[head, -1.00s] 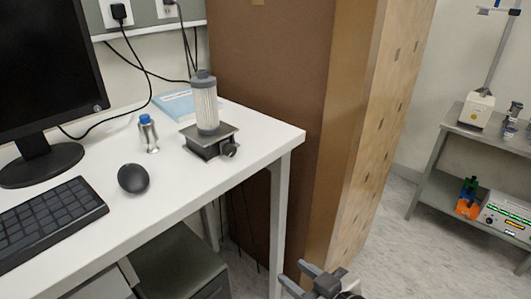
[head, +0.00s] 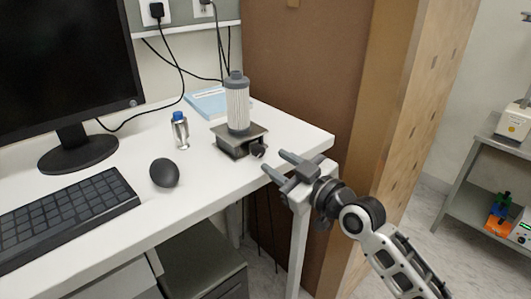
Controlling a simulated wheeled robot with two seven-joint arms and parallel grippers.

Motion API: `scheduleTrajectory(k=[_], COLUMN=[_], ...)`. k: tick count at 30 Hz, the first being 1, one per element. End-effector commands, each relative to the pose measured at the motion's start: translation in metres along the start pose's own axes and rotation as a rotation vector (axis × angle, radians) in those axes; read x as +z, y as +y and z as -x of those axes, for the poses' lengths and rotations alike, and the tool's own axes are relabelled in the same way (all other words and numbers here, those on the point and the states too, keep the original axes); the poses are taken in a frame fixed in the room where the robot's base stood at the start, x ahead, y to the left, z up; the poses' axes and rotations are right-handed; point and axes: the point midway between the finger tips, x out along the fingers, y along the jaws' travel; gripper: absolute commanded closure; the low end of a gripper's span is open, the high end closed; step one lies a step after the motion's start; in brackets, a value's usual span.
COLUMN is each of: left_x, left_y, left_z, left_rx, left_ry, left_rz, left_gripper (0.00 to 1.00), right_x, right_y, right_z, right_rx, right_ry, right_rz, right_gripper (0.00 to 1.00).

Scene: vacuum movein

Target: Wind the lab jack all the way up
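The lab jack (head: 234,147) is a low dark platform near the right end of the white desk. It sits low, and its dark round knob (head: 258,150) faces front right. A ribbed white cylinder with a grey cap (head: 237,104) stands upright on its top plate. My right gripper (head: 274,164) is at the desk's right corner, just right of and in front of the knob. Its two fingers point left toward the knob, are spread apart and hold nothing. It appears apart from the knob. My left gripper is out of view.
A silver bottle with a blue cap (head: 180,131) stands left of the jack. A blue booklet (head: 207,101) lies behind it. A mouse (head: 164,172), keyboard (head: 66,215) and monitor (head: 65,70) fill the left. A brown cabinet (head: 305,70) stands behind the desk's right end.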

Motion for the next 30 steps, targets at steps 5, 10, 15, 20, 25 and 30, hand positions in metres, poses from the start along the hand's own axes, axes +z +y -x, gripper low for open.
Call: scheduleTrajectory(k=[5, 10, 15, 20, 25, 30], left_x=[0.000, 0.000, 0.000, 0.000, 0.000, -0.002], left_y=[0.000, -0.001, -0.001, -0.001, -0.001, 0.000], left_z=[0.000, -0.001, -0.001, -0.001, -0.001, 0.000], left_rx=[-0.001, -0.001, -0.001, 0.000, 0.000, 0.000], left_ry=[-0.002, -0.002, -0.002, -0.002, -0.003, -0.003], left_rz=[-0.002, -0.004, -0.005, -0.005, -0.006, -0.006], left_gripper=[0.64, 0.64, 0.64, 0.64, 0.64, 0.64], right_x=[0.000, 0.000, 0.000, 0.000, 0.001, 0.000], right_y=[0.000, 0.000, 0.000, 0.000, 0.000, 0.000], right_z=[-0.031, -0.045, -0.048, -0.048, -0.048, -0.048], right_rx=[0.000, 0.001, 0.001, 0.000, 0.001, 0.000], right_ry=[0.000, 0.000, 0.000, 0.000, -0.001, -0.001], right_rz=[-0.001, 0.000, 0.000, 0.000, 0.000, -0.049], right_gripper=[0.64, 0.64, 0.64, 0.64, 0.96, 0.96])
